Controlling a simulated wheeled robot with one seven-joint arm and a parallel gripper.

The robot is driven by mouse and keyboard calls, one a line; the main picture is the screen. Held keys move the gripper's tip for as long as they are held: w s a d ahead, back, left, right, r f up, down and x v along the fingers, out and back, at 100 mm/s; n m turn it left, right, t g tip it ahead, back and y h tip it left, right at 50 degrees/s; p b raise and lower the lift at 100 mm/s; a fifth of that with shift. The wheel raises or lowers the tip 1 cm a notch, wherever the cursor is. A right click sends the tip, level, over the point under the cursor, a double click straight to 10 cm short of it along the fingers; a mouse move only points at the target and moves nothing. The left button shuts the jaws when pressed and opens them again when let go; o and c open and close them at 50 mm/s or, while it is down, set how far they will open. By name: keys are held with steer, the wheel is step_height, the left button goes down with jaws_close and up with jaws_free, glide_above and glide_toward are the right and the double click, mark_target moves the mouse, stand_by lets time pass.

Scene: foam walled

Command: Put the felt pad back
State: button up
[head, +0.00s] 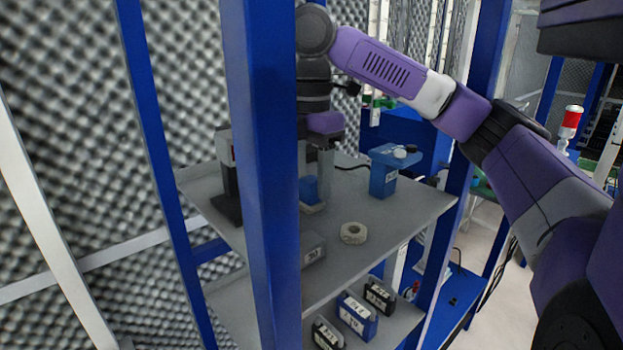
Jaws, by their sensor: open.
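I cannot clearly tell which thing is the felt pad. A pale flat piece (313,208) lies on the upper grey shelf (392,222), under or against a small blue block (309,189); a blue post partly hides both. A beige, roughly six-sided ring (353,233) lies flat nearer the shelf's front. My gripper (318,172) points down over the shelf, just above and beside the blue block. It is open, its near side partly hidden by the post. Whether it touches the block cannot be made out.
The blue post (264,180) stands in front of the shelf. A blue box (383,172) with a white knob is at the back right, a dark stand (228,180) at the left. A grey labelled block (313,247) sits at the front edge. Labelled boxes (357,314) stand on the lower shelf.

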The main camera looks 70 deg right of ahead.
mark_target(316, 178)
steer(key=shift+f+b, duration=0.3)
steer(key=shift+b, duration=0.1)
steer(key=r, duration=0.8)
steer(key=shift+s+d+r, duration=0.1)
steer(key=shift+s+d, duration=0.15)
steer(key=shift+d, duration=0.05)
steer(key=shift+s, duration=0.1)
